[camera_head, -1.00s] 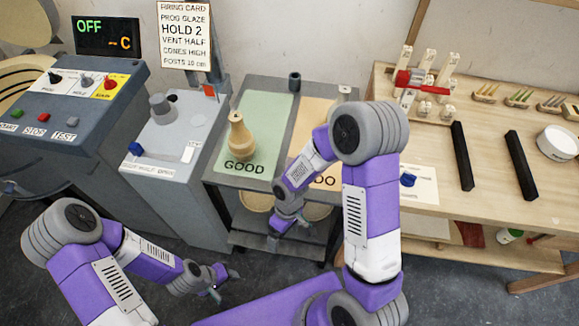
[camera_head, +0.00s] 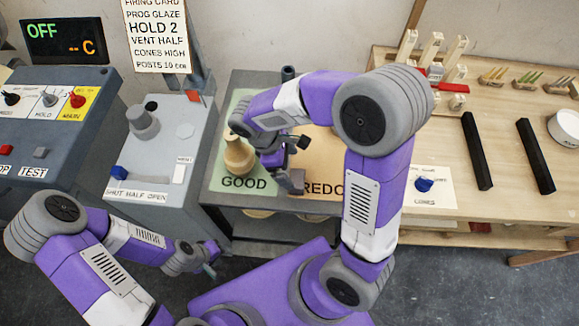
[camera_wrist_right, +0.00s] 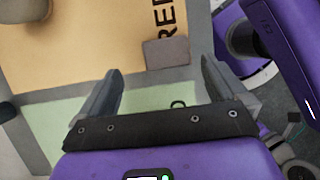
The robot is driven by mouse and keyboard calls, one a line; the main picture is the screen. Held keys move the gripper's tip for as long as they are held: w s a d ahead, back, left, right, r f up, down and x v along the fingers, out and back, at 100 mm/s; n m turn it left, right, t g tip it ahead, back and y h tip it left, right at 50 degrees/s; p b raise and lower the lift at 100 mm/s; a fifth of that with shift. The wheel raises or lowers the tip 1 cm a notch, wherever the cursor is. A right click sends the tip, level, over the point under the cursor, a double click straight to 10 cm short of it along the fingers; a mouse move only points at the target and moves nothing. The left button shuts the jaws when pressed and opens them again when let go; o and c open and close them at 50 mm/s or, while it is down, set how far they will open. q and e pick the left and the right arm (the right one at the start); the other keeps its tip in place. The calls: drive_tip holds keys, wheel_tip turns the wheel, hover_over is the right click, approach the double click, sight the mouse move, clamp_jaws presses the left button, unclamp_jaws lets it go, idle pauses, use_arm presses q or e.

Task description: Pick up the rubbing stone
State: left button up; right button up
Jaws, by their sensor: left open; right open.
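The rubbing stone appears to be a small grey-brown block (camera_head: 291,181), lying at the front of the cart top near the line between the GOOD and REDO areas. In the right wrist view the block (camera_wrist_right: 166,52) lies just beyond and between the fingertips, beside the REDO lettering. My right gripper (camera_wrist_right: 163,78) is open and empty, pointing at the block without visible contact. In the head view the right gripper (camera_head: 286,158) hangs over the cart just behind the block. My left gripper (camera_head: 212,260) is low at the left, away from the cart, and open.
A pale vase (camera_head: 238,157) stands on the green GOOD area, close to my right wrist. The cart top (camera_head: 214,172) also carries a small dark cup (camera_head: 288,74) at the back. A wooden workbench (camera_head: 447,205) stands right, a grey control box (camera_head: 140,165) left.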

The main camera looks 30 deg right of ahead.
sight(297, 178)
drive_tip(key=x, duration=0.2)
drive_tip(key=b+x, duration=0.1)
drive_tip(key=x, duration=0.1)
drive_tip(key=b+x, duration=0.1)
drive_tip(key=x, duration=0.1)
drive_tip(key=shift+s+a+f, duration=0.1)
drive_tip(key=shift+s+a, duration=0.2)
drive_tip(key=shift+s, duration=0.1)
drive_tip(key=shift+s+d+f+b, duration=0.1)
drive_tip(key=shift+d+f+b, duration=0.1)
drive_tip(key=shift+f+b, duration=0.25)
drive_tip(key=c, duration=1.2)
wheel_tip(297, 178, up, 10)
drive_tip(key=p, duration=0.4)
